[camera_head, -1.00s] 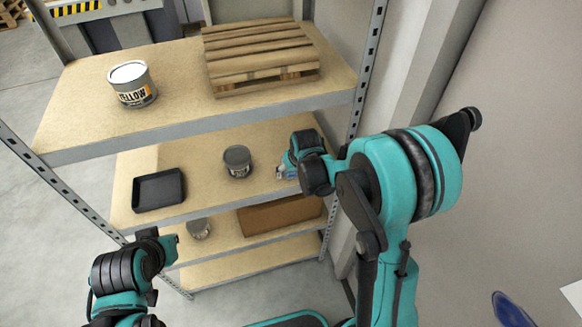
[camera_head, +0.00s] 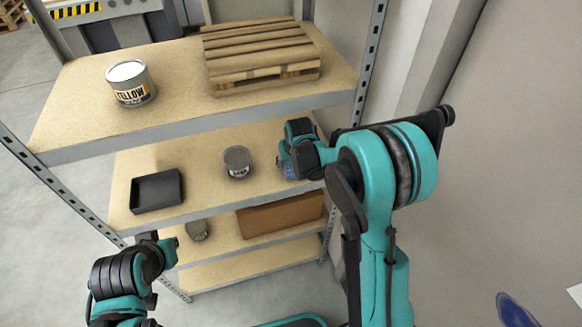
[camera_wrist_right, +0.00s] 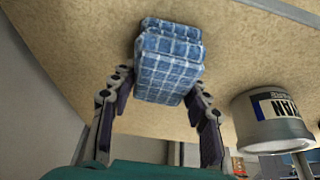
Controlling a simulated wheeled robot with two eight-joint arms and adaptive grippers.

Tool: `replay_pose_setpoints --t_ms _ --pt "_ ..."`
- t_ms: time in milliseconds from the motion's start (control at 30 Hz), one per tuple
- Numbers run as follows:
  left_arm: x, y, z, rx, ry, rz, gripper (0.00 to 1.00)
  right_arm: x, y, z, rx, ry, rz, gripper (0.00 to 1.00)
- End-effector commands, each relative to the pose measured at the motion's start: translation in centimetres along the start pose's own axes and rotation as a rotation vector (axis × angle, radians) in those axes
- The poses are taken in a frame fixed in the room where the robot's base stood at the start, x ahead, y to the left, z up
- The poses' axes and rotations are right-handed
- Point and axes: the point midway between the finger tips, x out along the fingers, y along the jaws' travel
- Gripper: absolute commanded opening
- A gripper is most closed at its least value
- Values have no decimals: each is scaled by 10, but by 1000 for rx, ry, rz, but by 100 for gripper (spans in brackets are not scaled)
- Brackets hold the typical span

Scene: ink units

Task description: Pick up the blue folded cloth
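The blue folded cloth (camera_wrist_right: 170,55) has a white check pattern and lies on the middle shelf board. In the head view only a bit of blue (camera_head: 290,170) shows beside my right gripper (camera_head: 285,163), which hides most of it. In the right wrist view my right gripper (camera_wrist_right: 160,95) is open. Its fingers stand apart on either side of the cloth's near end, with gaps visible, and it is not gripping it. My left gripper (camera_head: 172,248) is low at the left, away from the cloth; its fingers are too small to read.
A grey can (camera_head: 238,161), labelled CYAN in the right wrist view (camera_wrist_right: 270,122), stands near the cloth. A black tray (camera_head: 157,190) is farther left. The upper shelf (camera_head: 180,85) overhangs, holding a yellow-label can (camera_head: 131,86) and a pallet (camera_head: 260,55). A metal post (camera_head: 372,60) stands at the right.

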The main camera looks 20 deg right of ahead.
Motion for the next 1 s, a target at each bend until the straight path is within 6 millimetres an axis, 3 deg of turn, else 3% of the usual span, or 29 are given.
replay_pose_setpoints --t_ms 300,500,667,1000 --pt "-1 0 0 0 0 0 0 -1 0 0 0 0 0 18" --pt "-8 0 -6 0 0 0 0 -18 0 -7 0 0 0 18" --pt "-11 0 -8 0 0 0 0 -28 0 24 0 0 0 18" --pt "-21 0 -15 0 0 0 0 -63 0 109 0 0 0 18"
